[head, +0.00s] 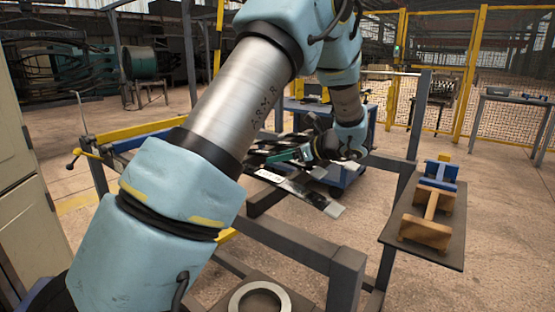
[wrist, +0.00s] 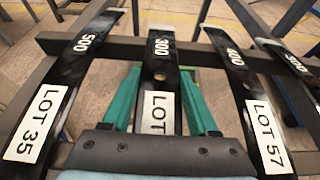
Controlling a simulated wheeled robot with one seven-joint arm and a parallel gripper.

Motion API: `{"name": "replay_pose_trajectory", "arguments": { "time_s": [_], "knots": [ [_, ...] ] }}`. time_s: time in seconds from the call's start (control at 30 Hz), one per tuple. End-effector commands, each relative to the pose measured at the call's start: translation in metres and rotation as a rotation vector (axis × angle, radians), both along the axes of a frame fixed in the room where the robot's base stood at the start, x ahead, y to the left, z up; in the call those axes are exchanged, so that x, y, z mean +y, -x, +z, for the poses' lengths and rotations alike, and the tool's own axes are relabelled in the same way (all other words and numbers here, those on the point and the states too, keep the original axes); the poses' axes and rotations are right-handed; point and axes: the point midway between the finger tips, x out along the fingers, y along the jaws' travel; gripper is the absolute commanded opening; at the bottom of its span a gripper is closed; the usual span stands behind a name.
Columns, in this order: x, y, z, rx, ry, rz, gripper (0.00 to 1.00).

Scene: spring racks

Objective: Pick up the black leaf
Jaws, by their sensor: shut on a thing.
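My gripper (wrist: 158,85) has two green fingers, one on each side of a black leaf (wrist: 161,68) in the middle of the wrist view. The fingers are shut on this leaf, which is marked 300 and has a white LOT label partly hidden by the gripper body. In the head view my gripper (head: 298,154) is over the rack, partly hidden by my arm. Other black leaves lie beside it: one marked 500 with LOT 35 (wrist: 68,75) on the left, and one marked 400 with LOT 57 (wrist: 240,80) on the right.
The leaves lie across the dark metal rack (wrist: 208,52), and another leaf (wrist: 295,62) is at the far right. In the head view a side shelf (head: 447,250) carries a wooden and blue block piece (head: 430,212). A metal ring (head: 258,299) lies at the bottom. A blue cart stands behind the rack.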

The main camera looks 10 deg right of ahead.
Motion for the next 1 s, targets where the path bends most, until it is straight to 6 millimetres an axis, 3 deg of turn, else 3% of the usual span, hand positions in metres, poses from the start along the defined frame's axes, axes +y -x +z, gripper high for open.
{"name": "replay_pose_trajectory", "arguments": {
  "time_s": [0.2, 0.8, 1.0],
  "knots": [
    [0.000, 0.000, 0.000, 0.000, 0.000, 0.000, 0.00],
    [0.000, 0.000, 0.002, -0.003, 0.000, 0.000, 0.00],
    [0.000, -0.001, 0.012, -0.004, 0.002, 0.001, 0.00]
  ]
}}
